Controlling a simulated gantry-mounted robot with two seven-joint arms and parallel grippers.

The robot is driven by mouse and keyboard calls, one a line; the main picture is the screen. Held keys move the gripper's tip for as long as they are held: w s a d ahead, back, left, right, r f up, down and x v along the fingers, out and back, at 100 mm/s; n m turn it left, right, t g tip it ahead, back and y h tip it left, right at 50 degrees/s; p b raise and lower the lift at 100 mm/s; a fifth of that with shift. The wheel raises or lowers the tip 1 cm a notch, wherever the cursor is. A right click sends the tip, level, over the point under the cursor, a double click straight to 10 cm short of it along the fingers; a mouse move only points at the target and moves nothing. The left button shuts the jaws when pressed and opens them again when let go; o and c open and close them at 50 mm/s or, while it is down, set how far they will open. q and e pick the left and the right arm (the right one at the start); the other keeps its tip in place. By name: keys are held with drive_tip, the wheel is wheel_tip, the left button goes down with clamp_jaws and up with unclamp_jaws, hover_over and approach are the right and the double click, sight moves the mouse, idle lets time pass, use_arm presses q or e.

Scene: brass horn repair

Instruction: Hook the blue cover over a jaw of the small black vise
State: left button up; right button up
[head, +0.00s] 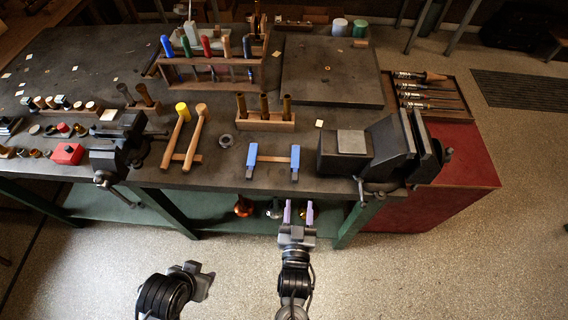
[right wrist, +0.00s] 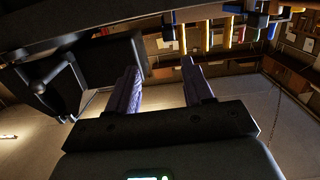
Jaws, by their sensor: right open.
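Two blue covers stand at the bench's front edge, one (head: 252,157) at the left end and one (head: 295,157) at the right end of a thin wooden bar. The small black vise (head: 118,140) sits at the front edge farther left; no blue cover shows on its jaws. My right gripper (head: 298,212) is open and empty, in front of the bench just below the right cover. Its two purple-grey fingers stand apart in the right wrist view (right wrist: 165,92). My left gripper (head: 197,279) is low over the floor; its fingers are not clear.
A large dark vise (head: 390,145) stands to the right of the covers. Mallets (head: 190,135), a wooden block with pegs (head: 265,122) and a tool rack (head: 210,72) are on the bench. A red box (head: 67,153) lies left of the small vise.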

sight(296, 172)
drive_tip(key=shift+t+y, duration=0.3)
drive_tip(key=shift+t, duration=0.2)
drive_tip(key=w+b, duration=0.1)
drive_tip(key=w, duration=0.1)
drive_tip(key=w+a+b, duration=0.1)
drive_tip(key=w+b, duration=0.1)
drive_tip(key=w+f+b, duration=0.1)
drive_tip(key=w, duration=0.2)
drive_tip(key=shift+a+f, duration=0.1)
drive_tip(key=shift+a, duration=0.3)
drive_tip(key=shift+w+b, duration=0.35)
drive_tip(key=shift+w, duration=0.4)
drive_tip(key=shift+w+d+f+b, duration=0.15)
drive_tip(key=shift+w+b, duration=0.15)
drive_tip(key=shift+w, duration=2.2)
use_arm(q)
wheel_tip(296, 172, down, 7)
drive_tip(key=shift+r, duration=0.15)
drive_tip(key=shift+w+d, duration=0.1)
drive_tip(key=shift+d, duration=0.05)
use_arm(e)
drive_tip(key=shift+c, duration=1.3)
clamp_jaws()
